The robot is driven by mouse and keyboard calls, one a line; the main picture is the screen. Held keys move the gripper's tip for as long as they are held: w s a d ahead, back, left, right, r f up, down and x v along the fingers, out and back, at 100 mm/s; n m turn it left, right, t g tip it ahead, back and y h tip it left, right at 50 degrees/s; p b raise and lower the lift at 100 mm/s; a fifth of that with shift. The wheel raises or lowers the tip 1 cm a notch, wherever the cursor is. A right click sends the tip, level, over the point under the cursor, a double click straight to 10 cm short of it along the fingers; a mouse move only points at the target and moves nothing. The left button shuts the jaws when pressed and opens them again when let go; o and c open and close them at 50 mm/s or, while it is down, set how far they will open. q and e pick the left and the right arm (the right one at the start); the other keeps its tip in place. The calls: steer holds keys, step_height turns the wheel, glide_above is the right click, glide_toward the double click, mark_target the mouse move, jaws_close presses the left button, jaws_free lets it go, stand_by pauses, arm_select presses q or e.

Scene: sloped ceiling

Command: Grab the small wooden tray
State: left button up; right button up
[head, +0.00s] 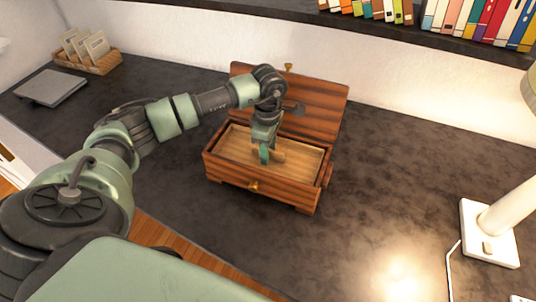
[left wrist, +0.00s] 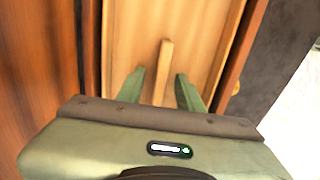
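A reddish-brown wooden box (head: 230,172) stands on the dark counter with its lid (head: 318,100) open. Inside it sits the small light wooden tray (head: 238,146), which has a raised wooden bar (head: 279,156) near its middle. My left gripper (head: 265,156) reaches down into the box over the tray. In the left wrist view, the gripper's green fingers (left wrist: 160,90) are spread on either side of the bar (left wrist: 164,62). Gaps show between bar and fingers, so the gripper is open and empty. The gripper hides part of the tray. My right gripper is not in view.
The open lid stands up behind the box. A white lamp (head: 505,218) stands at right and books (head: 480,18) line a shelf at the back. The counter right of the box is clear.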

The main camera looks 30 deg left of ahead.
arm_select(q)
steer(key=shift+c, duration=0.3)
jaws_close()
steer(key=shift+r, duration=0.15)
